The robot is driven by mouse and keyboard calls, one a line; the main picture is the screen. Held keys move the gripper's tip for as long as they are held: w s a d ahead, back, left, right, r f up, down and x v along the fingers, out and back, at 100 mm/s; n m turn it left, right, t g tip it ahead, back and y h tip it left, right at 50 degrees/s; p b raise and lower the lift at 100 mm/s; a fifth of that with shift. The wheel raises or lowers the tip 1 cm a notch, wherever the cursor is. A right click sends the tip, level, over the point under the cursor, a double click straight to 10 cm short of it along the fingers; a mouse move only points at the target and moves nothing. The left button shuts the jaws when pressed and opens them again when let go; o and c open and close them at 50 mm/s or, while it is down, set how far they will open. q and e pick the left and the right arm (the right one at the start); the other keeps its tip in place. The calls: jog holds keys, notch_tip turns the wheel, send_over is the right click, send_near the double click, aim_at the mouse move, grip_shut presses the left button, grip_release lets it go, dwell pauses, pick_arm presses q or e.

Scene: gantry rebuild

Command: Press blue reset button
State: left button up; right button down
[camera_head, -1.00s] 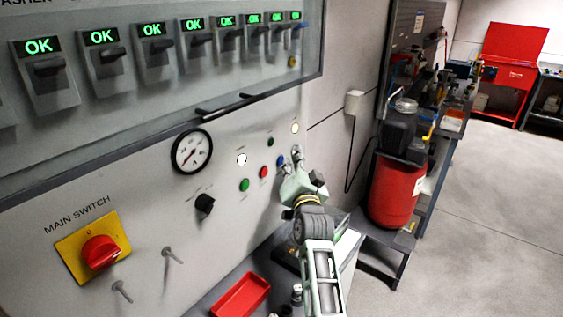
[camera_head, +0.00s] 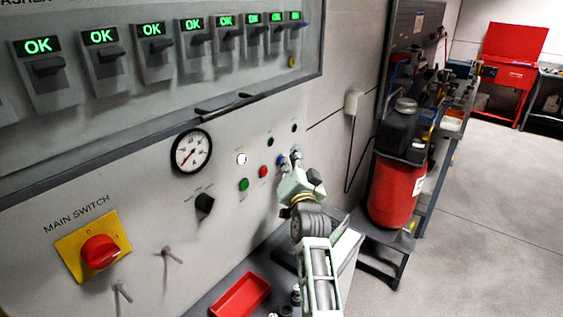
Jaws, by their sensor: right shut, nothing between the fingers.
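The blue reset button (camera_head: 281,160) is on the grey control panel, right of the red button (camera_head: 263,172) and the green button (camera_head: 244,185). My right gripper (camera_head: 291,158) is shut and empty, with its fingertips at the panel close beside the blue button. I cannot tell whether they touch it. The gripper body hides part of the panel behind it. My left gripper is not in view.
A gauge (camera_head: 191,151), black knob (camera_head: 205,203) and yellow-and-red main switch (camera_head: 100,251) are on the panel. A red tray (camera_head: 240,296) lies on the shelf below. A red cylinder (camera_head: 394,190) stands right of my arm. The floor at right is clear.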

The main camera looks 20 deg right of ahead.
dwell(0.4)
jog(key=shift+s+d+p, duration=0.35)
jog(key=shift+s+p, duration=0.05)
jog(key=shift+s, duration=0.3)
jog(key=s+d, duration=0.1)
jog(key=s+p, duration=0.1)
jog(key=s+d+p, duration=0.1)
jog(key=s, duration=0.1)
jog(key=shift+s+d+f, duration=0.1)
jog(key=shift+d, duration=0.2)
jog(key=shift+f, duration=0.1)
dwell(0.7)
